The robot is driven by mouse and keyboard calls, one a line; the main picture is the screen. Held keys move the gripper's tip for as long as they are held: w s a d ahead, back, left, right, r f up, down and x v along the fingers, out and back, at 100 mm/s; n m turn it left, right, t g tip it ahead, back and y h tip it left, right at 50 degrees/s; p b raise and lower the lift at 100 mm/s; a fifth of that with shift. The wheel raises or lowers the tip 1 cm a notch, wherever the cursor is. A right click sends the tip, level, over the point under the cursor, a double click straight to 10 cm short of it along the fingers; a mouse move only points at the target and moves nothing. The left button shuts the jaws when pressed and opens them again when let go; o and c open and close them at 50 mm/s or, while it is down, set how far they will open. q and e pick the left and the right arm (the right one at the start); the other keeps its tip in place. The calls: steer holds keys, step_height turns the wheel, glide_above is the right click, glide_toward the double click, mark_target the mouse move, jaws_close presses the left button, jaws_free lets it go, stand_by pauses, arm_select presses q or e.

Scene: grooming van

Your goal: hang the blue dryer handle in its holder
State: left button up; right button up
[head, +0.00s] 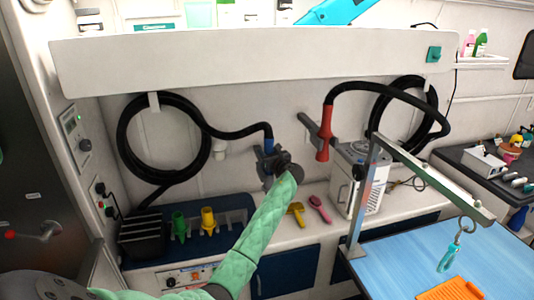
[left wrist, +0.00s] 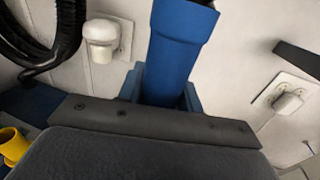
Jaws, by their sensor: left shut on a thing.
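The blue dryer handle (head: 268,139) is at the end of a black hose, in front of the back wall. My left gripper (head: 267,165) is shut on it. In the left wrist view the blue handle (left wrist: 178,55) stands roughly upright between the blue-grey fingers (left wrist: 166,92). The red dryer handle (head: 325,135) sits at a grey bracket (head: 308,123) on the wall, to the right of my gripper. My right gripper is not in view.
A white wall fitting (head: 220,149) is left of the blue handle. Coiled black hose (head: 122,140) hangs further left. Yellow (head: 208,219) and green (head: 178,224) nozzles, a yellow brush (head: 297,210) and a pink brush (head: 318,206) are on the counter below. A white shelf front (head: 250,62) overhangs.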

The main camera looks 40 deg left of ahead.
arm_select(q)
steer(key=shift+f, duration=0.5)
steer(key=o, duration=0.9)
steer(key=shift+c, duration=0.2)
steer(key=o, duration=0.3)
steer(key=shift+o, duration=1.1)
steer(key=shift+f, duration=0.1)
steer(key=o, duration=0.4)
steer(key=shift+d, duration=0.1)
steer(key=shift+p+v, duration=0.7)
steer(key=shift+v, duration=0.45)
steer(key=shift+p+v, duration=1.75)
steer(key=shift+v, duration=2.05)
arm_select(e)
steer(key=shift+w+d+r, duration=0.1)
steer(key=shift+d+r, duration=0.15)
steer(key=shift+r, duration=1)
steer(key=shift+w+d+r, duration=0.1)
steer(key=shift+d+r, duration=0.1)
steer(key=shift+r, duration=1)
